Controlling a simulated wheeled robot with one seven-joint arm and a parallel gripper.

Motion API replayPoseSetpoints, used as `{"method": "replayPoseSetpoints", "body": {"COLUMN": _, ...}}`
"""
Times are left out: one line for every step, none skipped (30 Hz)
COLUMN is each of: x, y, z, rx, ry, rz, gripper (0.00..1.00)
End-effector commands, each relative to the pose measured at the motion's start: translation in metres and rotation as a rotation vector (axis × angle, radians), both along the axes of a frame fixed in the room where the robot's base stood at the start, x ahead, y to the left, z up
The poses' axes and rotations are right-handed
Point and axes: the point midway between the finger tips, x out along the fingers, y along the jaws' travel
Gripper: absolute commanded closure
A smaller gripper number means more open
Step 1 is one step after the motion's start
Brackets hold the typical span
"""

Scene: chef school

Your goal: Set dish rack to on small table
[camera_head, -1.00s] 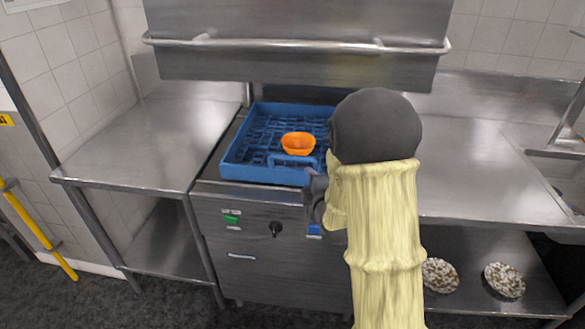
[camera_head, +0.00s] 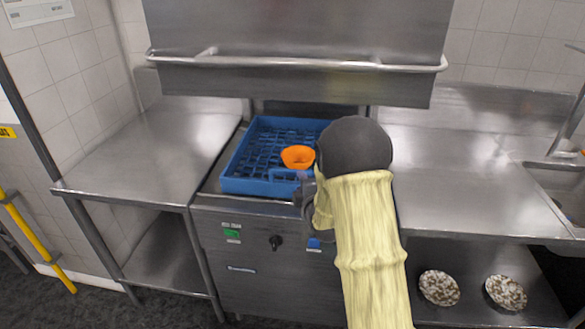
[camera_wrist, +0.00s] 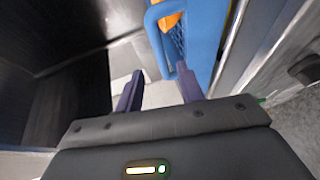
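The blue dish rack (camera_head: 245,185) sits on the steel dishwasher unit in the middle, below the raised hood. An orange bowl (camera_head: 298,157) is in it, near its right front. The rack also shows in the wrist view (camera_wrist: 208,35), at the top. A small steel table (camera_head: 145,150) stands to the left, its top bare. My gripper (camera_wrist: 158,88) is open in the wrist view, its fingers apart with nothing seen held between them. It is at the rack's right front; the right fingertip is close to the rack's edge, and I cannot tell whether they touch. My arm hides the rack's right side.
The raised hood (camera_head: 300,50) with its bar handle hangs over the rack. A steel counter (camera_head: 460,180) with a sink (camera_head: 558,185) is to the right. Patterned plates (camera_head: 438,288) are on the shelf below. A yellow pole (camera_head: 35,240) is at the far left.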

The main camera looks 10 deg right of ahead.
Motion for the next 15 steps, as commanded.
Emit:
{"method": "replayPoseSetpoints", "body": {"x": 0.008, "y": 0.000, "z": 0.000, "rx": 0.000, "ry": -0.001, "rz": 0.000, "gripper": 0.62}}
{"method": "replayPoseSetpoints", "body": {"x": 0.013, "y": 0.001, "z": -0.001, "rx": 0.000, "ry": 0.000, "rz": 0.000, "gripper": 0.62}}
{"method": "replayPoseSetpoints", "body": {"x": 0.019, "y": 0.002, "z": -0.002, "rx": 0.000, "ry": 0.000, "rz": 0.000, "gripper": 0.62}}
{"method": "replayPoseSetpoints", "body": {"x": 0.023, "y": 0.002, "z": -0.003, "rx": 0.000, "ry": 0.000, "rz": 0.000, "gripper": 0.62}}
{"method": "replayPoseSetpoints", "body": {"x": 0.028, "y": 0.002, "z": -0.004, "rx": 0.000, "ry": 0.000, "rz": 0.001, "gripper": 0.62}}
{"method": "replayPoseSetpoints", "body": {"x": 0.034, "y": 0.003, "z": -0.005, "rx": 0.000, "ry": -0.001, "rz": 0.001, "gripper": 0.62}}
{"method": "replayPoseSetpoints", "body": {"x": 0.038, "y": 0.003, "z": -0.006, "rx": 0.000, "ry": 0.000, "rz": 0.001, "gripper": 0.62}}
{"method": "replayPoseSetpoints", "body": {"x": 0.042, "y": 0.003, "z": -0.007, "rx": 0.000, "ry": 0.000, "rz": 0.000, "gripper": 0.62}}
{"method": "replayPoseSetpoints", "body": {"x": 0.048, "y": 0.004, "z": -0.007, "rx": 0.000, "ry": -0.001, "rz": 0.000, "gripper": 0.62}}
{"method": "replayPoseSetpoints", "body": {"x": 0.052, "y": 0.004, "z": -0.008, "rx": 0.001, "ry": -0.001, "rz": -0.001, "gripper": 0.62}}
{"method": "replayPoseSetpoints", "body": {"x": 0.056, "y": 0.004, "z": -0.009, "rx": 0.001, "ry": 0.000, "rz": -0.001, "gripper": 0.62}}
{"method": "replayPoseSetpoints", "body": {"x": 0.062, "y": 0.005, "z": -0.010, "rx": 0.001, "ry": 0.000, "rz": -0.001, "gripper": 0.62}}
{"method": "replayPoseSetpoints", "body": {"x": 0.066, "y": 0.005, "z": -0.011, "rx": 0.001, "ry": -0.001, "rz": -0.001, "gripper": 0.62}}
{"method": "replayPoseSetpoints", "body": {"x": 0.070, "y": 0.005, "z": -0.012, "rx": 0.001, "ry": -0.001, "rz": -0.001, "gripper": 0.62}}
{"method": "replayPoseSetpoints", "body": {"x": 0.076, "y": 0.006, "z": -0.013, "rx": 0.002, "ry": -0.001, "rz": -0.001, "gripper": 0.62}}
